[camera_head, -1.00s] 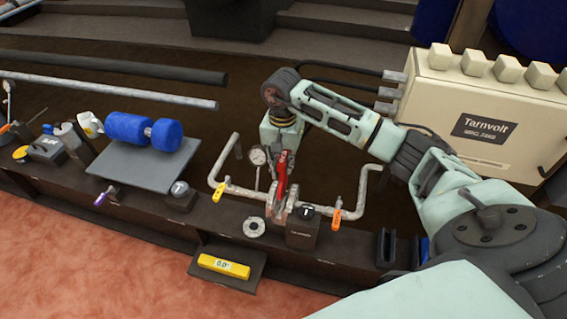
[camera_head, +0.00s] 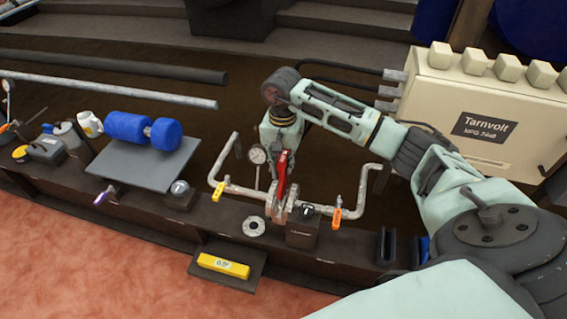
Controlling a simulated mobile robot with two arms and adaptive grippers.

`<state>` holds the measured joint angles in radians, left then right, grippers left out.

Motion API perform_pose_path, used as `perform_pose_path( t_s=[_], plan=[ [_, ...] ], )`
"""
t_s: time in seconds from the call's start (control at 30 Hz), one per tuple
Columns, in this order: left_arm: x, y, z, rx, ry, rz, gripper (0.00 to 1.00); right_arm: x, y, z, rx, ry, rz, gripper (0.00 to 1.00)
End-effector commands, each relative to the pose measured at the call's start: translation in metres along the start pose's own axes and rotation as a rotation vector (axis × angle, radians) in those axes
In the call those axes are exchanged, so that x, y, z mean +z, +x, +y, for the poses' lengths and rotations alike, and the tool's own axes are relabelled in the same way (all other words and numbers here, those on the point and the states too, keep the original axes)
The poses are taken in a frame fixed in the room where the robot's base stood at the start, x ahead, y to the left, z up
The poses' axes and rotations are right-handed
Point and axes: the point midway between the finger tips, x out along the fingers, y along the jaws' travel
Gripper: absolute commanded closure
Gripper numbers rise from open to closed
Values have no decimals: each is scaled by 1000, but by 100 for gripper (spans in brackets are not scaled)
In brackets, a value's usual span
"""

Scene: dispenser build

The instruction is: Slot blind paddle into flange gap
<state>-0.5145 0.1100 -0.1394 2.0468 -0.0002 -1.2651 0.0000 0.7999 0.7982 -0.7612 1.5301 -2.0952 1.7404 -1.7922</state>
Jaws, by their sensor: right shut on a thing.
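The red blind paddle (camera_head: 281,173) stands upright over the flange pair (camera_head: 278,207) in the grey pipe run on the bench. My right gripper (camera_head: 283,160) comes down from above and is shut on the paddle's upper part. The paddle's lower end meets the top of the flanges; how deep it sits in the gap is too small to tell. My left gripper is not in the view.
A round pressure gauge (camera_head: 257,155) stands left of the paddle. A ring gasket (camera_head: 254,226) and a dark block (camera_head: 301,232) sit in front. A cream Tarnvolt box (camera_head: 470,110) stands at right.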

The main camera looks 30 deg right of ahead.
Motion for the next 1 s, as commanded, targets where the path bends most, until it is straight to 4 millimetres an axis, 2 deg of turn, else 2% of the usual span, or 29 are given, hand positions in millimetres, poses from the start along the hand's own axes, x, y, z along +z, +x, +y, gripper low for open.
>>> perform_pose_path(
  t_s=[0.47,0.67,1.0],
  plan=[
    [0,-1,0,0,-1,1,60,-1,-1,0,-2,0,2,100],
    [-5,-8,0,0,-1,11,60,-1,-1,-1,-3,1,2,100],
    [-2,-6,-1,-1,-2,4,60,-1,0,0,-2,0,1,100]
  ],
)
